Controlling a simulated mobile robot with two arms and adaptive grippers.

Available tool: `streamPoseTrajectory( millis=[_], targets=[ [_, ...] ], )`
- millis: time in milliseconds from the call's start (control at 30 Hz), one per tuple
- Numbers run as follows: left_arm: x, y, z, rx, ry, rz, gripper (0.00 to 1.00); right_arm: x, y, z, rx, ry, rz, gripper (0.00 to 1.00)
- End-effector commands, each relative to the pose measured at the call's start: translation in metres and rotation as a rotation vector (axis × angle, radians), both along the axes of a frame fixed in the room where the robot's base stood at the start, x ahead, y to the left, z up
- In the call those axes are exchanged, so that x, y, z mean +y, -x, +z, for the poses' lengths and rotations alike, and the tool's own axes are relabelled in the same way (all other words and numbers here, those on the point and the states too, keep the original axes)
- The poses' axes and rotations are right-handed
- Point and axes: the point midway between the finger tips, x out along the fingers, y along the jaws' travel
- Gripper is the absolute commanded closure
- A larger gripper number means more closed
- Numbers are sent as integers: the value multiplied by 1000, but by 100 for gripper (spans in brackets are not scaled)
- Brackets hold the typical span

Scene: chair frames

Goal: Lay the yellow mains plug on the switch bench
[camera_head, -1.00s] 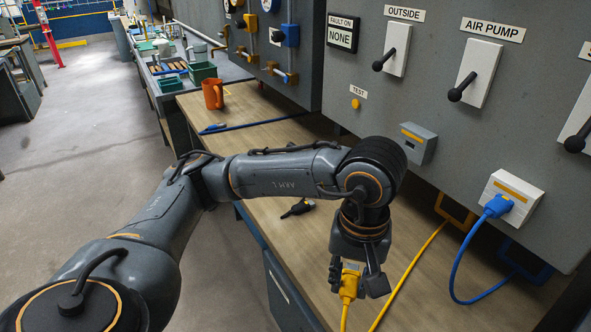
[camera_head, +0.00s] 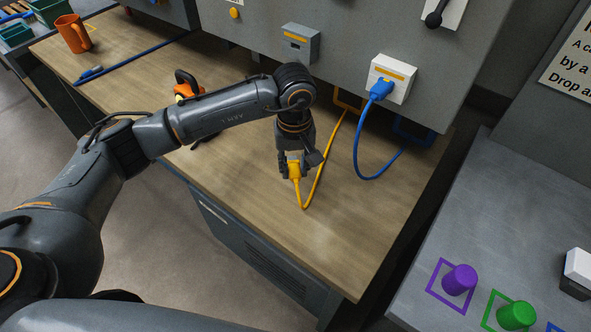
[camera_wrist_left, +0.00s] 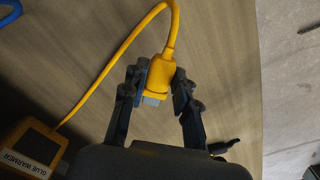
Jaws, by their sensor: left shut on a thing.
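The yellow mains plug (camera_head: 295,170) is between the fingers of my left gripper (camera_head: 296,165), above the wooden switch bench (camera_head: 355,225). The left wrist view shows the fingers (camera_wrist_left: 160,82) shut on both sides of the plug (camera_wrist_left: 158,78), with its pale pin end toward the palm. The yellow cable (camera_wrist_left: 117,55) leaves the other end, loops beside the gripper and runs back toward the panel. I cannot tell whether the plug touches the bench. My right gripper is not in view.
A blue plug (camera_head: 381,88) sits in a white socket (camera_head: 391,79), its cable drooping to the bench. An orange mug (camera_head: 73,34) stands at the far left. A black lead end (camera_wrist_left: 225,146) lies near the gripper. The bench's front right is clear. A grey surface (camera_head: 430,290) holds coloured knobs.

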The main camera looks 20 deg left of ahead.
Motion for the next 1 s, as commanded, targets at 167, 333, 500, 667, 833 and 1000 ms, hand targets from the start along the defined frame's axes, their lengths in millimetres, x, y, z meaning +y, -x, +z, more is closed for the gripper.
streamPoseTrajectory(
  millis=[167, 333, 500, 667, 833, 1000],
  targets=[
    [-1, -7, -9, 3, -1, 0, 100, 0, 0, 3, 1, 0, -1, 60],
    [-1, -6, -31, 6, -1, 1, 100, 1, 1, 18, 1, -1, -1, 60],
    [0, -8, -40, -1, 0, -1, 100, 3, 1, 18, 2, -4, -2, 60],
    [0, -8, -41, 0, -1, -1, 100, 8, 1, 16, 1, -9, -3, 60],
    [0, -8, -43, 0, -1, 0, 63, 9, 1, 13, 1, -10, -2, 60],
    [0, -7, -43, 0, -1, 0, 48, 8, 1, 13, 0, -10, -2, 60]
  ],
)
